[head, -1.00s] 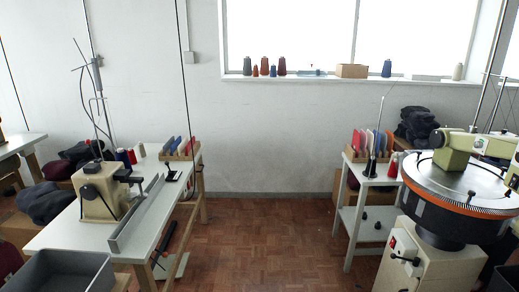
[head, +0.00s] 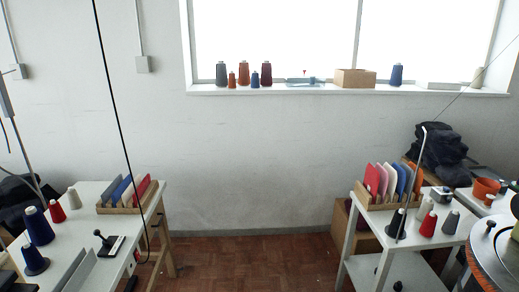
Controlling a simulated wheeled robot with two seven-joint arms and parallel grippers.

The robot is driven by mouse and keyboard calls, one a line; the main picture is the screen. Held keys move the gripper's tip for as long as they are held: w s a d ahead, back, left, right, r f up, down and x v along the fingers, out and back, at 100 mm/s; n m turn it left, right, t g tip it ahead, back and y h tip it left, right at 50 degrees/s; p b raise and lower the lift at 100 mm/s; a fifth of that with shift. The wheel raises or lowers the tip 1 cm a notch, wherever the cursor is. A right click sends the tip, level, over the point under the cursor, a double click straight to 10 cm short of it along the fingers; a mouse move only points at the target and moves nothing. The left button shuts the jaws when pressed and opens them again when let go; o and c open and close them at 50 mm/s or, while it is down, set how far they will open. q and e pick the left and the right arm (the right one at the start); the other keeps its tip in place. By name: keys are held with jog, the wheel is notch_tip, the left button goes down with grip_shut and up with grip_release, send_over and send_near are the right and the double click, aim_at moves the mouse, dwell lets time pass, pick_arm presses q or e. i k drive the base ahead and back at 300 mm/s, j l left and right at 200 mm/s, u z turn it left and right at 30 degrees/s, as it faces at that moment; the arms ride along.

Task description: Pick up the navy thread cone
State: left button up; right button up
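A large navy thread cone (head: 38,227) stands upright on the left white table (head: 120,245), near the left edge of the head view. A shorter dark navy cone (head: 34,262) stands just in front of it. I cannot tell which of the two the task means. A blue cone (head: 397,75) and a small blue cone (head: 255,80) stand on the windowsill. Neither of my grippers shows in the head view.
A red cone (head: 57,212) and an off-white cone (head: 73,199) stand beside the navy cones. A wooden rack (head: 112,208) holds coloured panels behind. The right table (head: 361,272) carries more cones and a rack. Red-brown floor (head: 255,262) lies open between the tables.

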aim_at(34, 261)
jog(key=i+u, duration=0.15)
jog(key=i, duration=1.55)
jog(key=u, duration=2.3)
